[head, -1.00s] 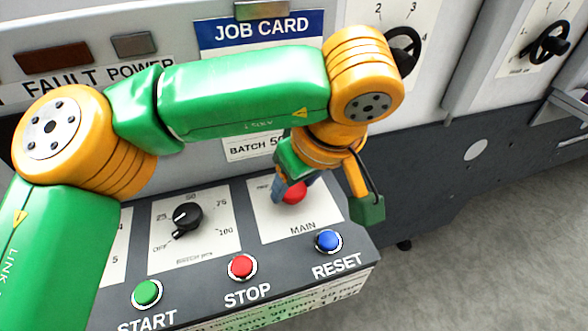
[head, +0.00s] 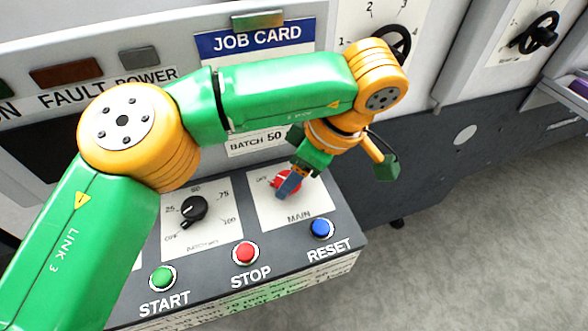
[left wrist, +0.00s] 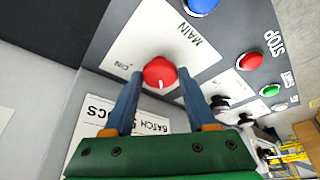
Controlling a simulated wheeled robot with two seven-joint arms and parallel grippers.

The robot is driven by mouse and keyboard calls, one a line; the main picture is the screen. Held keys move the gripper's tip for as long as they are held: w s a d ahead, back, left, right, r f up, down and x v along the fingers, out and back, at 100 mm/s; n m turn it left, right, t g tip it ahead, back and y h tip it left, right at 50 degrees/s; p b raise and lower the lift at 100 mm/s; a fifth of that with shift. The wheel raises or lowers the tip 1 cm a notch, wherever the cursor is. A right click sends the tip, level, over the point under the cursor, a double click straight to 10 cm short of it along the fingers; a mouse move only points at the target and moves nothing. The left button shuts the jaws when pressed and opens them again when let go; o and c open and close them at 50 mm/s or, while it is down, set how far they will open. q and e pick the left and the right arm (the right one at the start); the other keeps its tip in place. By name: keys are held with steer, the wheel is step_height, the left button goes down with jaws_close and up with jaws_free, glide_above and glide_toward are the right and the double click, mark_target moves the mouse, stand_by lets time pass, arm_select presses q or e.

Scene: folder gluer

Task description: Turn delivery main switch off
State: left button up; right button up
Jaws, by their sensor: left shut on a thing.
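The delivery main switch is a round red knob (head: 279,181) on a white plate marked MAIN (head: 298,218) on the sloped panel. It also shows in the left wrist view (left wrist: 159,72), with a white line pointing toward the bottom of that picture, away from the ON label (left wrist: 126,66). My left gripper (head: 288,186) is at the knob, and its blue fingers partly cover it in the head view. In the left wrist view the two fingers (left wrist: 159,78) stand on either side of the knob, shut on it. My right gripper is not in view.
Green START (head: 163,278), red STOP (head: 245,253) and blue RESET (head: 322,228) buttons line the panel's front edge, close to the switch. A black dial (head: 194,208) is to its left. A job card (head: 262,45) hangs behind. Floor is clear at right.

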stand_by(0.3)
arm_select(q)
steer(key=o, duration=1.3)
steer(key=shift+a, duration=0.1)
steer(key=shift+o, duration=0.2)
steer(key=p+v, duration=0.1)
steer(key=v, duration=0.6)
steer(key=shift+w, duration=0.1)
